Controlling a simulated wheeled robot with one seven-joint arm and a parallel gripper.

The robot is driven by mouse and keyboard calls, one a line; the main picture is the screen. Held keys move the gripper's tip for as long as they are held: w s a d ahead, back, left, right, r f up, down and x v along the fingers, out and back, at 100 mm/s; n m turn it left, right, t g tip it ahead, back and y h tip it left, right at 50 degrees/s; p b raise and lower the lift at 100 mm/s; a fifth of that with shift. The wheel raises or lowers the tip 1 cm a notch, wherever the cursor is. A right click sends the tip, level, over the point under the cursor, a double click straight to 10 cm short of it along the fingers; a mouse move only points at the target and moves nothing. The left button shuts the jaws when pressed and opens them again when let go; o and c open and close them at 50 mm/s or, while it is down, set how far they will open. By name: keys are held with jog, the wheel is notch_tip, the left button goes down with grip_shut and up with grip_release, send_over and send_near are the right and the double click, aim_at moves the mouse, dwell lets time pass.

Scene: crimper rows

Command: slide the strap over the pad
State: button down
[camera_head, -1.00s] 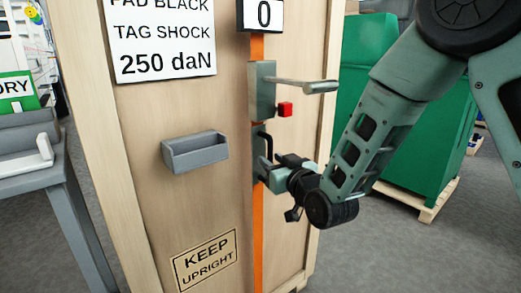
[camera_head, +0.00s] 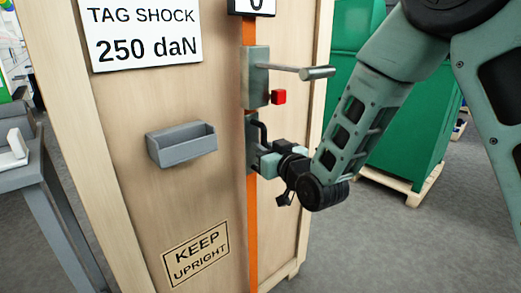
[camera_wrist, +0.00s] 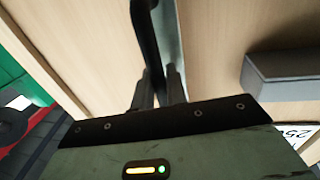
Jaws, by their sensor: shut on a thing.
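An orange strap (camera_head: 250,220) runs vertically down the face of a wooden crate (camera_head: 205,205). A grey-green plate (camera_head: 251,128) with a black bar handle (camera_head: 263,133) lies on the strap's line. My gripper (camera_head: 263,160) is at the handle's lower part. In the wrist view the fingers (camera_wrist: 158,88) are shut on the black handle (camera_wrist: 146,35), which runs up from between them. The fingertips are partly hidden by the gripper body. I cannot tell which part is the pad.
Above the plate is a tensioner block (camera_head: 256,75) with a lever (camera_head: 315,72) sticking out right and a red button (camera_head: 278,97). A grey tray (camera_head: 182,146) is fixed left of the strap and also shows in the wrist view (camera_wrist: 290,75). Green cabinets (camera_head: 400,130) stand behind right.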

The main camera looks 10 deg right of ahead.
jog(key=w+d+b, duration=0.1)
jog(key=w+d, duration=0.5)
jog(key=d, duration=0.4)
jog(key=shift+d, duration=0.4)
jog(key=shift+w+d+r, duration=0.1)
jog(key=c, duration=1.5)
grip_release()
jog(key=b+v, duration=0.5)
jog(key=v, duration=0.7)
jog(key=shift+f, duration=0.4)
jog(key=shift+b, duration=0.7)
